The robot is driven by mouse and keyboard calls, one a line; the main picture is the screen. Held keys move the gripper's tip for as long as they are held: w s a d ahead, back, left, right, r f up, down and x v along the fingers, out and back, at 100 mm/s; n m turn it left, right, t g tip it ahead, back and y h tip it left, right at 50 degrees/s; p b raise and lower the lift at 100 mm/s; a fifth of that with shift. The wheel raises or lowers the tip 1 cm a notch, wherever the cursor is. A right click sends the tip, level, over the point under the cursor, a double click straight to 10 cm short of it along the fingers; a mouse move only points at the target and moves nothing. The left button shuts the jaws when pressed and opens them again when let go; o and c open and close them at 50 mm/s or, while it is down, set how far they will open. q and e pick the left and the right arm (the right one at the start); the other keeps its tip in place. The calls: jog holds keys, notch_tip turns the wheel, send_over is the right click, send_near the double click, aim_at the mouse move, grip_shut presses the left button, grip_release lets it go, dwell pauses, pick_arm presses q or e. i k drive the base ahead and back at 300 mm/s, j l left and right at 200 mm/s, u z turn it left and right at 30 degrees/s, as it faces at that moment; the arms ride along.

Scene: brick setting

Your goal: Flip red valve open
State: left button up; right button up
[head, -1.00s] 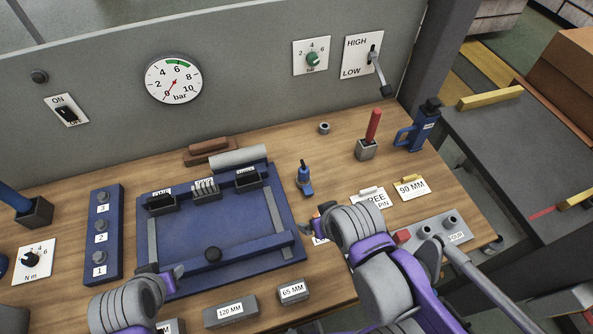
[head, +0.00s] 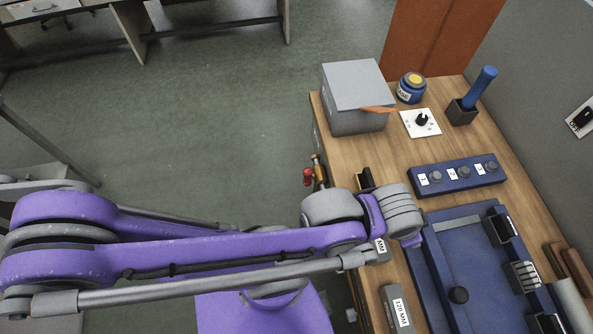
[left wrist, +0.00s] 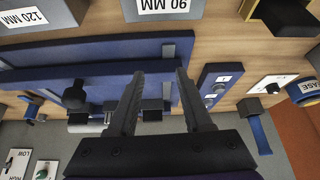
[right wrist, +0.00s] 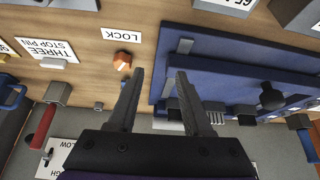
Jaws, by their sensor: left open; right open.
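A red valve handle (head: 308,177) on a brass fitting (head: 320,172) shows in the head view at the bench's near edge, just beyond my left arm. My left wrist partly hides the area below it. My left gripper (left wrist: 160,76) is open and empty over the blue fixture tray (left wrist: 40,78), away from the valve. My right gripper (right wrist: 154,72) is open and empty beside an orange knob (right wrist: 122,61) by the LOCK label. The valve does not show in either wrist view. Its exact handle angle is hard to tell.
A grey box (head: 355,115) stands on the bench corner beyond the valve. A blue-and-yellow button (head: 411,87), a dial plate (head: 421,122) and a blue button strip (head: 457,174) lie farther right. The floor left of the bench is open.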

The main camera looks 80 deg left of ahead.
aim_at(308, 172)
jog(key=k+j+u, duration=0.15)
jog(key=j+u, duration=0.15)
jog(key=j, duration=0.25)
jog(key=k+j+u, duration=0.15)
jog(key=j, duration=0.15)
jog(key=u, duration=1.45)
jog(key=k+j+z, duration=0.1)
jog(key=z, duration=0.25)
jog(key=k+j+z, duration=0.1)
jog(key=z, duration=0.3)
